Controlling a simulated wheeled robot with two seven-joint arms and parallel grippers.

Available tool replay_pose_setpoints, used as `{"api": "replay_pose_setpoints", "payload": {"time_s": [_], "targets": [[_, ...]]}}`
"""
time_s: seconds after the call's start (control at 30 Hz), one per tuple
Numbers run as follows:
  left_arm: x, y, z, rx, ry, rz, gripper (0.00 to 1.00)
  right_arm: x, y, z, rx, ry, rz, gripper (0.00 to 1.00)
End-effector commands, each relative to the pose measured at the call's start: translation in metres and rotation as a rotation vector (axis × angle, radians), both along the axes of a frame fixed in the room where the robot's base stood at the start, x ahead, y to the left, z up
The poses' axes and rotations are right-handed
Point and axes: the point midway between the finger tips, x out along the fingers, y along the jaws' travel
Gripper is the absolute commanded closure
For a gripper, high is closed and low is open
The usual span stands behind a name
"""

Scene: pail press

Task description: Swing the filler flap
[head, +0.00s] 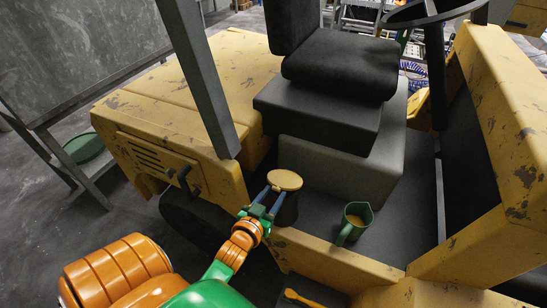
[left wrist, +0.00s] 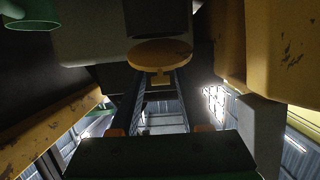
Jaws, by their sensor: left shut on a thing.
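The filler flap (head: 285,180) is a round, flat yellow disc above a dark filler neck (head: 288,208) on the side of the yellow vehicle. My left gripper (head: 272,193) reaches it from below left, with its blue-grey fingers at the flap's near edge. In the left wrist view the flap (left wrist: 160,53) shows with a small yellow tab between the fingertips (left wrist: 160,78), and the gripper is shut on it. The dark neck (left wrist: 157,18) shows behind the disc there. The mouth of the neck is hard to make out. My right gripper is out of view.
A green mug (head: 355,221) stands on the dark floor of the vehicle, right of the flap. The black seat (head: 340,70), a grey post (head: 200,80) and the yellow body (head: 165,110) surround the flap. A yellow lever-like part (head: 303,299) lies low in front.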

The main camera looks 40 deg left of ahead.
Motion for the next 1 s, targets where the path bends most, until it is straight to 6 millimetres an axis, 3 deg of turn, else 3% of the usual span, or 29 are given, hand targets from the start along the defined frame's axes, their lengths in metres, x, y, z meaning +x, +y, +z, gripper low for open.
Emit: {"api": "replay_pose_setpoints", "payload": {"time_s": [0.23, 0.63, 0.67, 1.0], "targets": [[-0.001, 0.000, -0.005, -0.001, 0.003, 0.000, 0.90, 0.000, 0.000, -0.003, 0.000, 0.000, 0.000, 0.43], [-0.010, -0.003, -0.039, -0.002, 0.004, 0.000, 0.92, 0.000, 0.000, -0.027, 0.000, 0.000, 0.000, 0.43], [-0.011, -0.003, -0.040, -0.002, 0.004, 0.000, 1.00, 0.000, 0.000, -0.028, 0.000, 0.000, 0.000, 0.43], [-0.011, -0.003, -0.039, 0.000, 0.000, 0.000, 1.00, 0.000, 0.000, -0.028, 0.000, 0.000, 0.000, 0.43]]}}
